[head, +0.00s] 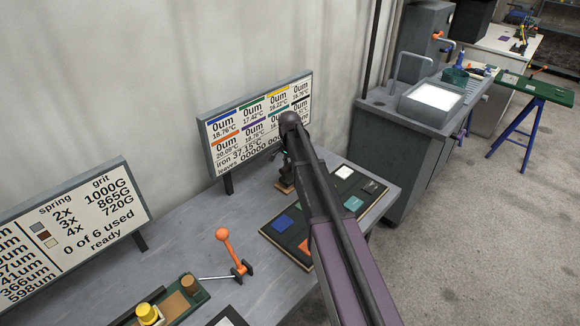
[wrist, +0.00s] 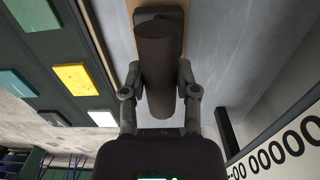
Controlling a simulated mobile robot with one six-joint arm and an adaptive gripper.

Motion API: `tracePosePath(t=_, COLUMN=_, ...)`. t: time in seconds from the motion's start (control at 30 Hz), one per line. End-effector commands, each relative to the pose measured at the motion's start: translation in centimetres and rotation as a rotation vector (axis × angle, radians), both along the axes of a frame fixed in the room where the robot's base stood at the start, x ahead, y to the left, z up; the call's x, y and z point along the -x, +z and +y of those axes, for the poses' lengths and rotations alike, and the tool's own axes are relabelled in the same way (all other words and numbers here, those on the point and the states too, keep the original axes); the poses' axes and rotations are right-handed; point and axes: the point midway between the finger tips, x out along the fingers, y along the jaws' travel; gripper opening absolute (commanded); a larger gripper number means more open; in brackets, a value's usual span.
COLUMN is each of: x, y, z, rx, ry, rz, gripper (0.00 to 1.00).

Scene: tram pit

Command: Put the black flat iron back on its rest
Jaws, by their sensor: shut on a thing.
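In the wrist view my gripper (wrist: 158,76) has its two fingers closed on either side of a dark, thick cylindrical part of the black flat iron (wrist: 160,45). A dark plate shows behind this part, over a light wooden piece (wrist: 131,12) that looks like the rest. Whether the iron touches the wood cannot be told. In the head view a small wooden base (head: 285,187) stands on the bench below my gripper. My arm hides most of the gripper and the iron there.
A dark board with coloured pads (head: 287,222) lies right of the wooden base. A display panel (head: 225,165) stands close behind. An orange-knobbed lever (head: 224,236) and a green tray (head: 200,297) stand nearer the front left. Bare grey bench (head: 187,240) lies between.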

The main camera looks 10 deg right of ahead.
Motion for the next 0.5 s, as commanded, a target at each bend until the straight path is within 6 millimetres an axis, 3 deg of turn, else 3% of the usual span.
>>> tracePosePath(t=0.17, x=0.0, y=-0.62, z=-0.02, rx=0.0, ry=0.0, rz=0.0, gripper=0.0)
tracePosePath(t=0.2, x=0.0, y=-0.61, z=-0.02, rx=0.0, ry=0.0, rz=0.0, gripper=0.42)
tracePosePath(t=0.33, x=0.0, y=-0.5, z=-0.11, rx=0.0, ry=-0.001, rz=0.0, gripper=0.8)
tracePosePath(t=0.5, x=0.0, y=-0.5, z=-0.12, rx=0.0, ry=-0.001, rz=0.0, gripper=0.8)
